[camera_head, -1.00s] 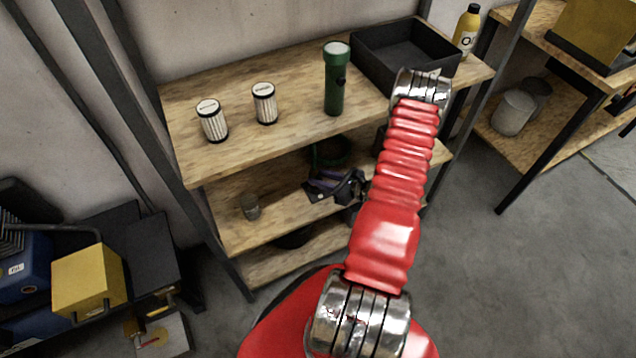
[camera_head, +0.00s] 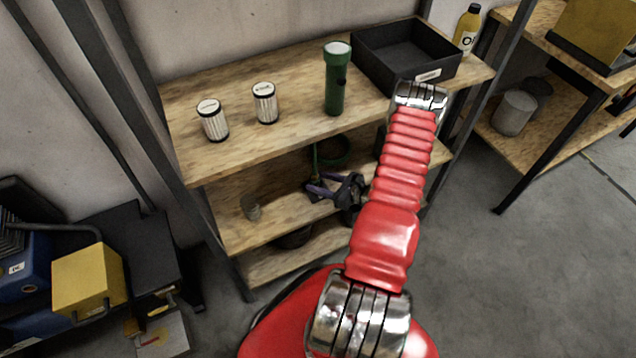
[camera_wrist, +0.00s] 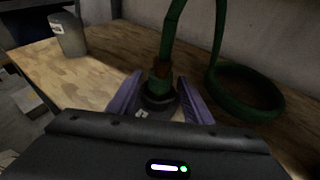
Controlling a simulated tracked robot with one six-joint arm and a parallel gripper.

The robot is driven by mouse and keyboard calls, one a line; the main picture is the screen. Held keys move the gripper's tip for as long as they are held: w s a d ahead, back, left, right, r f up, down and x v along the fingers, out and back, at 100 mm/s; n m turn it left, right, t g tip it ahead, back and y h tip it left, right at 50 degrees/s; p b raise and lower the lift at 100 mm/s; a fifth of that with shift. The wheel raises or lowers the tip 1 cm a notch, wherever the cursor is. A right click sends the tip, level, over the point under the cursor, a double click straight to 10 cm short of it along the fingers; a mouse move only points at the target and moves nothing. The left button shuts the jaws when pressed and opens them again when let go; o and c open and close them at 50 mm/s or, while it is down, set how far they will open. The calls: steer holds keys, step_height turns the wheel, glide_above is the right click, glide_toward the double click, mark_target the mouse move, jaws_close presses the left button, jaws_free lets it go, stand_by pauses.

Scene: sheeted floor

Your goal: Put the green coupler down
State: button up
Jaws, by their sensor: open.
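The green coupler (camera_wrist: 160,82) shows in the wrist view as a green, upright fitting with a brownish band and a dark collar at its foot. A green hose (camera_wrist: 170,35) rises from it and runs to a coil at the right. My gripper (camera_wrist: 159,84) has its two purple fingers spread, one on each side of the coupler. It cannot be told whether a finger touches it. In the head view my gripper (camera_head: 322,189) is at the shelf rack's middle board, below the top board. The coupler is hard to make out there.
A grey can (camera_wrist: 69,35) stands left on the same board. The hose coil (camera_wrist: 246,95) lies right. The top board (camera_head: 285,135) above carries two white cylinders, a green flashlight (camera_head: 335,85) and a black tray (camera_head: 385,68). Bare wood shows between can and gripper.

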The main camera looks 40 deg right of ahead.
steer(key=shift+r, duration=0.1)
steer(key=v, duration=1.2)
steer(key=shift+a, duration=0.1)
stand_by(0.5)
